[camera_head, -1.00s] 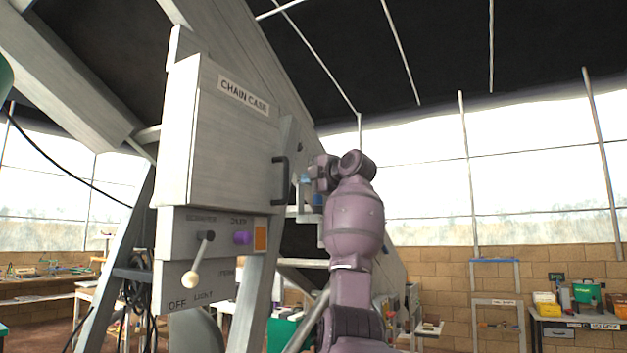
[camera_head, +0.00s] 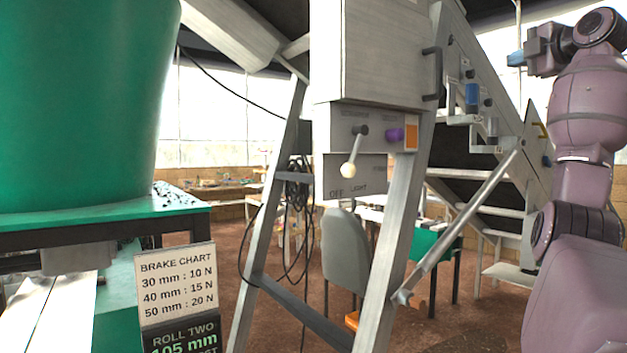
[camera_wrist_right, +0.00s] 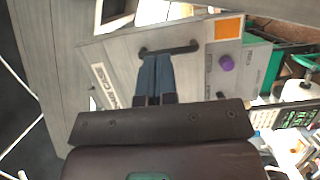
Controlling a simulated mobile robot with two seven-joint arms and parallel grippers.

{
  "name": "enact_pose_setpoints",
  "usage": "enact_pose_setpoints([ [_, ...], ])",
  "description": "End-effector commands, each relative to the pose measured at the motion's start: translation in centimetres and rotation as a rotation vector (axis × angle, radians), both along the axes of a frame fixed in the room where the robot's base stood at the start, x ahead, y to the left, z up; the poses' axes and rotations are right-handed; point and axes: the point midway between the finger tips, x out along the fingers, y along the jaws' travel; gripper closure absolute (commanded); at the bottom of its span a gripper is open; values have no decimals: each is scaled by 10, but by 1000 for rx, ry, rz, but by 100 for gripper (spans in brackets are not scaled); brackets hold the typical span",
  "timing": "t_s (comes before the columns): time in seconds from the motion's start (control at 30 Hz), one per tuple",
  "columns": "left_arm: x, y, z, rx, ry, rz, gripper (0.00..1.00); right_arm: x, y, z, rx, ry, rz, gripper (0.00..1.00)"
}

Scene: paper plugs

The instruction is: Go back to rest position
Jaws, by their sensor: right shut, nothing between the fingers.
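My right gripper (camera_head: 515,59) is raised at the upper right of the head view, to the right of the black handle (camera_head: 437,72) on the grey chain case (camera_head: 385,50), with a gap between them in that picture. In the right wrist view its blue fingers (camera_wrist_right: 156,76) are together with nothing between them. The handle (camera_wrist_right: 182,49) shows just beyond the fingertips there, but the distance is hard to tell. My left gripper is not in view.
A control panel with a white-knobbed lever (camera_head: 348,169) and a purple knob (camera_head: 394,135) sits below the case. A large green drum (camera_head: 85,100) and a brake chart sign (camera_head: 177,283) fill the left. A grey chair (camera_head: 345,248) stands behind the machine's legs.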

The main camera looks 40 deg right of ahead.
Motion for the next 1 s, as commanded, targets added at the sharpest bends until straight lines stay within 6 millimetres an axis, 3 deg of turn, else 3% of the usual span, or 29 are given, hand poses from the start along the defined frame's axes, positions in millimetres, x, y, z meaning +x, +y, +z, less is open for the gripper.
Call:
enact_pose_setpoints([
  [0.17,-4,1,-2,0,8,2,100,13,0,-7,10,13,-6,100],
  [0.27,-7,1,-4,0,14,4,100,45,1,-28,35,44,-23,100],
  [0.37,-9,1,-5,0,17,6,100,90,4,-62,70,83,-49,100],
  [0.5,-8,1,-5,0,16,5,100,152,10,-123,120,132,-86,100],
  [0.7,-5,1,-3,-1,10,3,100,219,26,-224,183,188,-123,100],
  [0.8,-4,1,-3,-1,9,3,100,244,37,-276,214,209,-132,100],
  [1.0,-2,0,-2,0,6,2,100,274,62,-378,275,243,-139,100],
])
